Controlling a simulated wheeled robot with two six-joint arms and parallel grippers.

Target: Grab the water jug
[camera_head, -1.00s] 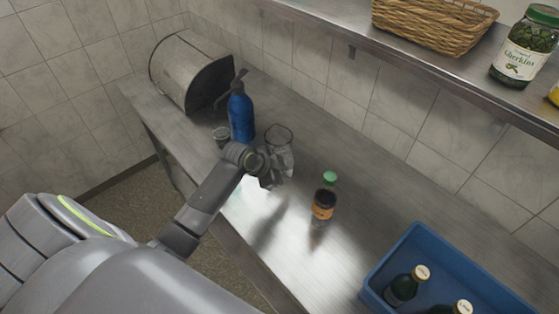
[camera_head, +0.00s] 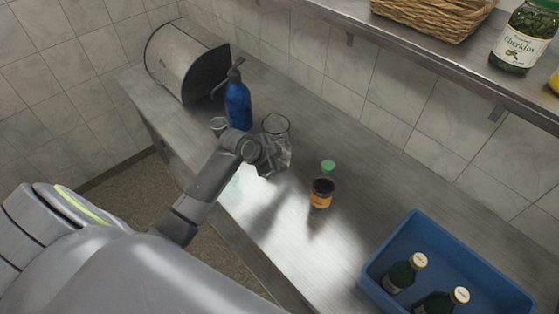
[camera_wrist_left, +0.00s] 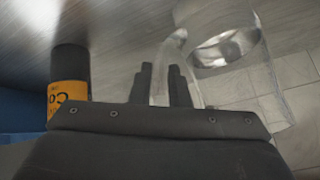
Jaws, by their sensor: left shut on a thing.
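The water jug (camera_head: 279,134) is a clear glass vessel standing near the middle of the steel counter in the head view. My left gripper (camera_head: 268,160) is at its near side and partly covers it. In the left wrist view the jug (camera_wrist_left: 228,48) is at the right, and its clear handle (camera_wrist_left: 163,70) lies between the two dark fingers (camera_wrist_left: 162,88). The fingers are shut on the handle. I cannot tell whether the jug's base touches the counter. My right gripper is not in view.
A blue pump bottle (camera_head: 238,106) and a small glass (camera_head: 218,125) stand just left of the jug. A dark bottle with an orange label (camera_head: 321,194) is to the right, by a green-capped one (camera_head: 328,167). A blue crate (camera_head: 462,262) holds bottles. A shelf (camera_head: 400,48) overhangs the back.

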